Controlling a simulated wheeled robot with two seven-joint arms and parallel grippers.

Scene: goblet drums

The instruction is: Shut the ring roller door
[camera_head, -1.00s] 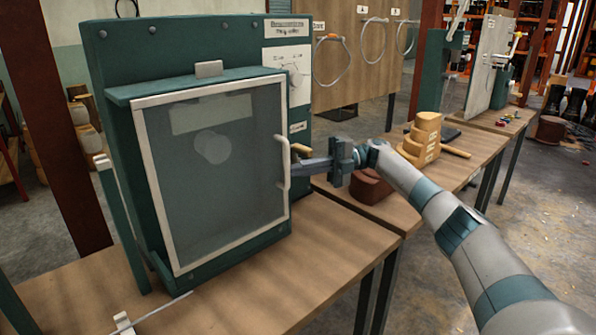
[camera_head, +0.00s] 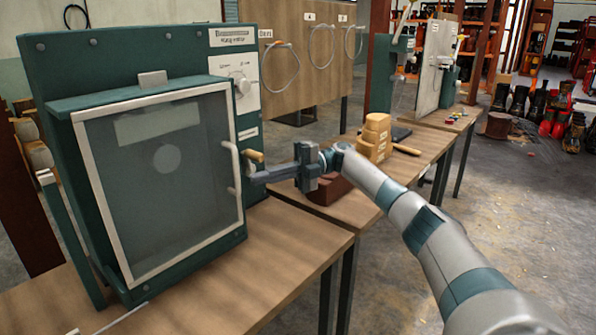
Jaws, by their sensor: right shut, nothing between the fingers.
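The ring roller machine (camera_head: 130,62) is a dark teal cabinet standing on the wooden bench at the left. Its door (camera_head: 165,185) has a white frame and a dark glass pane, and it appears to lie flush against the cabinet front. A pale round shape shows dimly through the pane. The door's light bar handle (camera_head: 231,172) is on its right edge. My right gripper (camera_head: 254,181) comes in from the right, shut and empty, with its fingertips just right of the handle and below a small wooden knob (camera_head: 253,156). Contact with the handle cannot be told. My left gripper is not in view.
A dial panel (camera_head: 235,85) is on the cabinet's right. A brown block (camera_head: 328,188) and a stepped wooden block (camera_head: 374,138) stand on the benches behind my right gripper. Rings hang on a board (camera_head: 300,75).

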